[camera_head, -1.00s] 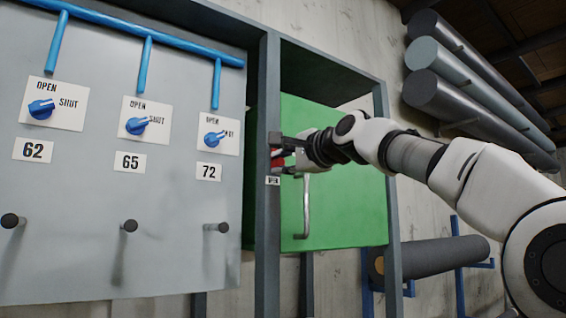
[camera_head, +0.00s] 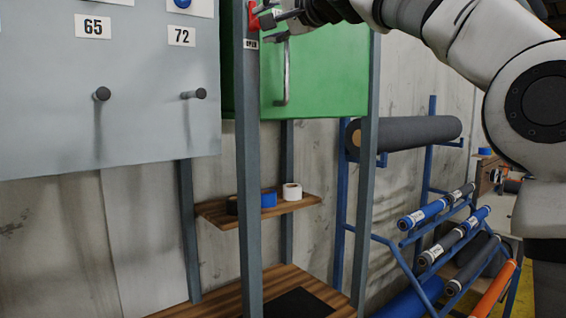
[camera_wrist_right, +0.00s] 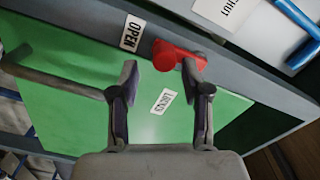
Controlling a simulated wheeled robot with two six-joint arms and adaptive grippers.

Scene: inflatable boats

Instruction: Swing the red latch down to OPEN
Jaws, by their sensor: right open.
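The red latch (camera_head: 253,19) sits on the grey frame post beside the green door (camera_head: 318,75), just above the OPEN label (camera_head: 250,44). My right gripper (camera_head: 268,18) reaches it from the right at the top edge of the head view. In the right wrist view, my right gripper (camera_wrist_right: 158,70) is open, with its fingers apart over the green door. The red latch (camera_wrist_right: 178,56) lies by the tip of the right-hand finger, partly behind it; contact cannot be told. A LOCKED label (camera_wrist_right: 164,101) shows between the fingers. My left gripper is not in view.
A metal door handle (camera_head: 286,75) hangs below my right gripper. A grey panel (camera_head: 110,130) with pegs stands left of the post. Below are a small wooden shelf (camera_head: 240,208) with rolls and a wooden surface (camera_head: 215,298). A rack of rolls (camera_head: 430,230) stands right.

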